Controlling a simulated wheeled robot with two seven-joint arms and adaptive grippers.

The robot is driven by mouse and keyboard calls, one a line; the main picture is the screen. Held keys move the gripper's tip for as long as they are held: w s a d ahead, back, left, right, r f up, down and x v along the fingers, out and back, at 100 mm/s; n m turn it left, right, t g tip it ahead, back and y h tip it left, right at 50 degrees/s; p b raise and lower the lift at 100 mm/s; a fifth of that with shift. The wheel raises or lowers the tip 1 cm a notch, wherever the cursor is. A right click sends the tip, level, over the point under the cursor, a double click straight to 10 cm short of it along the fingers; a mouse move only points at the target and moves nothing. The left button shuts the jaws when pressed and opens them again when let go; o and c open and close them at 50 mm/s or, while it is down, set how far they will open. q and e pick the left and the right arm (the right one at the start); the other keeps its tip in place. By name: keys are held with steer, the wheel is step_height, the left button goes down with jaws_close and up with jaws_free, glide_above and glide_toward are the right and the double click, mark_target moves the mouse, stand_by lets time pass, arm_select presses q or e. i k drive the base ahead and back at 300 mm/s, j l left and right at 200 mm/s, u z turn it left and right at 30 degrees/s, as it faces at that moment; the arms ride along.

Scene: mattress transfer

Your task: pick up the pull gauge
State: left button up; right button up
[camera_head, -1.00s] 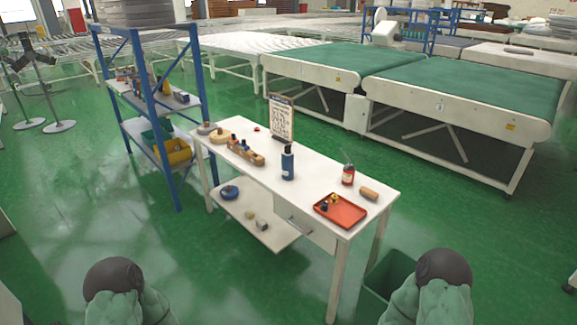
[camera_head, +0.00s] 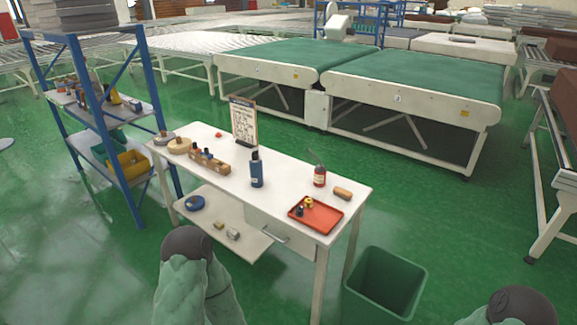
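I cannot tell which thing is the pull gauge; nothing is clearly readable as one at this size. A white table (camera_head: 275,202) stands ahead of me. On its right end is a red-orange tray (camera_head: 329,226) holding a small yellow piece (camera_head: 309,202) and a small dark blue piece (camera_head: 300,211). Behind the tray are a red bottle (camera_head: 320,176) and a tan cylinder (camera_head: 342,193). A dark blue bottle (camera_head: 257,170) stands near the middle. A wooden holder (camera_head: 209,162) with small bottles lies to the left. Neither of my grippers is in view; only upper arm parts show.
A green bin (camera_head: 385,285) stands on the floor right of the table. A blue-framed shelf (camera_head: 128,185) is at the left. Green-topped conveyors (camera_head: 415,82) run behind the table. Another conveyor frame is at the right edge. Green floor is open between the bin and that frame.

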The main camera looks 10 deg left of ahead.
mark_target(257, 179)
steer(key=i+j+z, duration=0.1)
steer(key=j, duration=0.25)
steer(key=i+j+z, duration=0.25)
steer(key=i+j, duration=0.15)
steer(key=j, duration=0.3)
steer(key=i+j+z, duration=0.15)
steer(key=j, duration=0.25)
steer(key=i+j+z, duration=0.1)
steer(key=j, duration=0.25)
steer(key=i+j+z, duration=0.15)
steer(key=j, duration=0.25)
